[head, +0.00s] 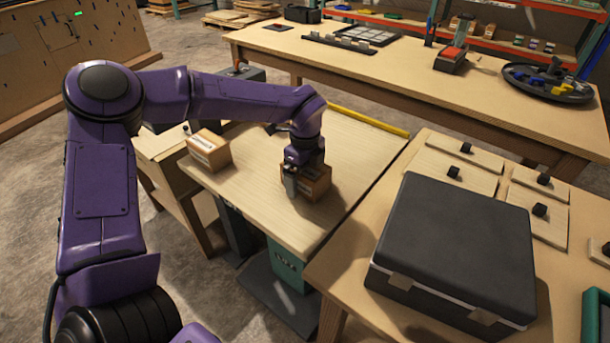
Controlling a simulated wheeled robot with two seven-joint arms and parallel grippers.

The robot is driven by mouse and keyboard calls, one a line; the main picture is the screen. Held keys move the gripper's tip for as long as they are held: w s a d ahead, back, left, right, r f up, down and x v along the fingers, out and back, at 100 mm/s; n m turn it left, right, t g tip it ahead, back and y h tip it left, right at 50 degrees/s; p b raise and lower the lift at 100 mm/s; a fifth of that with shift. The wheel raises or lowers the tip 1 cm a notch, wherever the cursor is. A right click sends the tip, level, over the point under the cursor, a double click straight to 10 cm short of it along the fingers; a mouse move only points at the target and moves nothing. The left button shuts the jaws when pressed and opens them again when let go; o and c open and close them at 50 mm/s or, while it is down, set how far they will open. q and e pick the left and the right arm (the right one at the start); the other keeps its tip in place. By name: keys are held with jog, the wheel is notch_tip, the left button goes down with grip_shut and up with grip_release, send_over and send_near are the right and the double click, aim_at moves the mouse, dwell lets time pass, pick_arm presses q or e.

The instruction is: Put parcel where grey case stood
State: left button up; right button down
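A cardboard parcel (317,182) with a label sits on the pale wooden bench top, partly hidden by my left gripper (291,184). A second labelled cardboard box (208,151) stands farther left, near the bench's left edge. My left gripper points down at the near-left side of the first parcel, with a finger overlapping its front. I cannot tell whether the fingers are closed on it. A large dark grey case (455,235), lid shut, lies flat on the right-hand table. My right gripper is not in view.
The right-hand table (345,262) also holds pale panels with black knobs (453,172) behind the case. A yellow bar (368,122) runs along the bench's back edge. A long table (400,72) behind carries a black round tray (548,84). The bench front is clear.

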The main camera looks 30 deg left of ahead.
pick_arm(q)
notch_tip(320, 180, up, 12)
jog(key=shift+r, duration=0.2)
jog(key=shift+r, duration=0.1)
